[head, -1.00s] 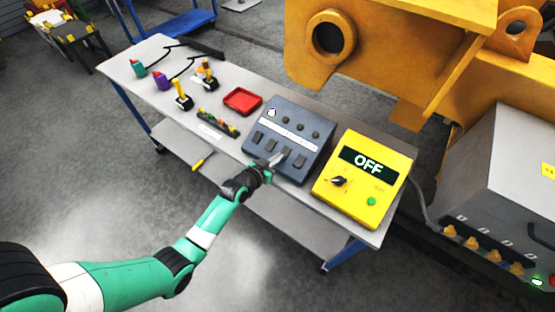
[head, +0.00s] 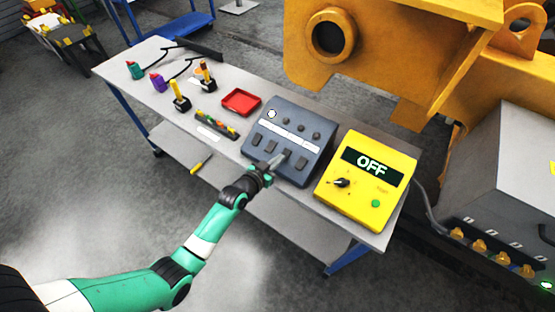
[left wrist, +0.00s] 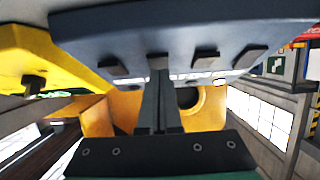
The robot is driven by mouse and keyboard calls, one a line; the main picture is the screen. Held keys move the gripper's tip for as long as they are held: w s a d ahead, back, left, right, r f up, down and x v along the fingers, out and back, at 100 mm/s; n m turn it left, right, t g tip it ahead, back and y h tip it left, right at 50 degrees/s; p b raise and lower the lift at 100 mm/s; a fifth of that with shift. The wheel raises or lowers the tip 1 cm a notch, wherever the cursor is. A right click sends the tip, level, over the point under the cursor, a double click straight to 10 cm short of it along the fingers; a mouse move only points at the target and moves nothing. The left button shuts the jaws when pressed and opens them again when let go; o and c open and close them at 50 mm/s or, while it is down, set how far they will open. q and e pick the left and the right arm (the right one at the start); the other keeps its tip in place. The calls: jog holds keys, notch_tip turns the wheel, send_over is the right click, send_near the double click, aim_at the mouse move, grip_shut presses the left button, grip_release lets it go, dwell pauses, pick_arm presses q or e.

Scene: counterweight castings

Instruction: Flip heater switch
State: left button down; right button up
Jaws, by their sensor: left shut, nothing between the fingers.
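A dark grey switch box (head: 310,144) lies on the table, with a white label strip, round knobs and a row of rocker switches. The label text is too small to read, so I cannot tell which switch is the heater's. My left gripper (head: 277,161) is shut and empty, its tips at the third rocker from the left (head: 286,155). In the left wrist view the shut fingers (left wrist: 158,90) reach up to that rocker (left wrist: 158,62) and partly cover it; contact is not clear. The grey box (left wrist: 200,28) appears upside down there. My right gripper is not in view.
A yellow box (head: 346,205) reading "OFF", with a black knob and green button, stands close to the right. A red tray (head: 241,102), a coloured strip (head: 216,124) and joysticks (head: 180,97) lie to the left. A large yellow casting (head: 390,50) overhangs the back.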

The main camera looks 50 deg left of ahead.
pick_arm(q)
jog(key=shift+r, duration=0.35)
jog(key=p+v, duration=0.5)
jog(key=v, duration=0.8)
jog(key=shift+r, duration=0.25)
